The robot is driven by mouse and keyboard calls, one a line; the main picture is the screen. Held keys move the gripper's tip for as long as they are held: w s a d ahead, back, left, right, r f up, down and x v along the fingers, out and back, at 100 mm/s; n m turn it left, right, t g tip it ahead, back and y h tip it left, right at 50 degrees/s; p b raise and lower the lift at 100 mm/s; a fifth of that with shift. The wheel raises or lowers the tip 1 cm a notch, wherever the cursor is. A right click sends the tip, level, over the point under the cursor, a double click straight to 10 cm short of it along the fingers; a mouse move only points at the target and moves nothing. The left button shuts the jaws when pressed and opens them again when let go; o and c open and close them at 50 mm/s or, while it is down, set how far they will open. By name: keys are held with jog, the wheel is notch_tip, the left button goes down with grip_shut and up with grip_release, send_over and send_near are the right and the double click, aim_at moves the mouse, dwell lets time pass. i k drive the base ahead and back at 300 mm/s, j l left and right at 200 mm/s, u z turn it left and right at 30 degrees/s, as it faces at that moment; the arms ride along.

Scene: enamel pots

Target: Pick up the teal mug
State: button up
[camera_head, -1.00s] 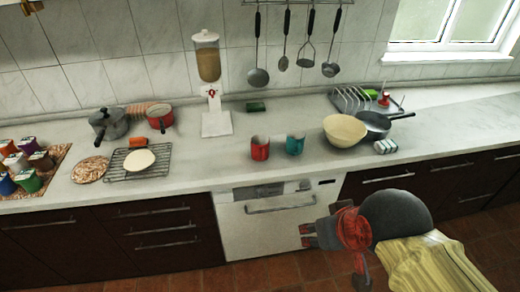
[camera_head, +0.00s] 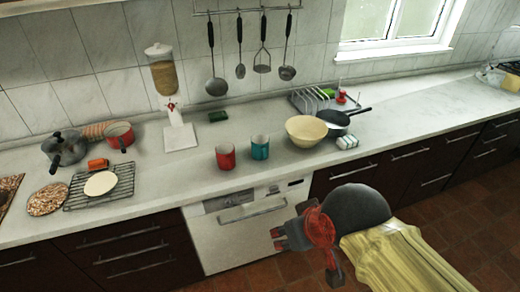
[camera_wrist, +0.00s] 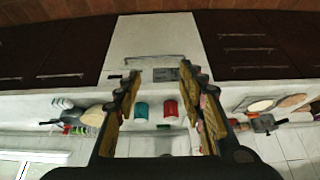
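The teal mug (camera_head: 260,147) stands upright on the white counter in the head view, just right of a red mug (camera_head: 225,156). My gripper (camera_head: 277,239) is in front of the counter, below and apart from the mugs. In the wrist view, which is upside down, the teal mug (camera_wrist: 141,110) and the red mug (camera_wrist: 170,108) show beyond and between the fingers of my gripper (camera_wrist: 160,70). The fingers are spread apart with nothing between them.
A cream bowl (camera_head: 305,130) and a dark pan (camera_head: 335,118) sit right of the teal mug. A dispenser (camera_head: 178,130) stands behind to the left. A white dishwasher (camera_head: 240,232) is below the mugs. The counter just in front of the mugs is clear.

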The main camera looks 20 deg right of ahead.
aim_at(260, 142)
jog(key=i+j+z, duration=0.15)
jog(key=j, duration=0.15)
jog(key=i+j+z, duration=0.1)
jog(key=j, duration=0.2)
jog(key=i+j+z, duration=0.15)
jog(key=j, duration=0.2)
jog(key=i+j+z, duration=0.1)
jog(key=j, duration=0.25)
jog(key=i+j+z, duration=0.15)
jog(key=j, duration=0.2)
